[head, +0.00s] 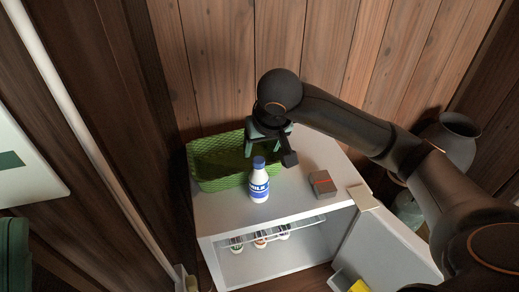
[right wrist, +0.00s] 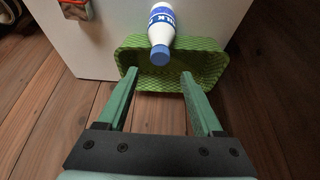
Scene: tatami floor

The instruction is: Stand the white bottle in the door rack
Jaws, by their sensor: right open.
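The white bottle (head: 259,184) has a blue cap and a blue label reading "MILK". It stands upright on the white top of a small open fridge (head: 205,222), just in front of a green basket. The fridge door (head: 385,245) is swung open at the right; its inner side and any rack are mostly cut off or hidden. My right gripper (head: 268,150) is above and behind the bottle, over the basket. In the right wrist view its fingers (right wrist: 158,77) are open and empty, with the bottle (right wrist: 161,30) ahead of their tips, apart from them. My left gripper is not seen.
The green basket (head: 205,183) looks empty. A grey box with a red stripe (head: 322,184) and a pale flat square (head: 363,197) lie right of the bottle. Several small jars (head: 260,238) stand inside the fridge. A yellow item (head: 357,286) shows by the door. A wooden wall is behind.

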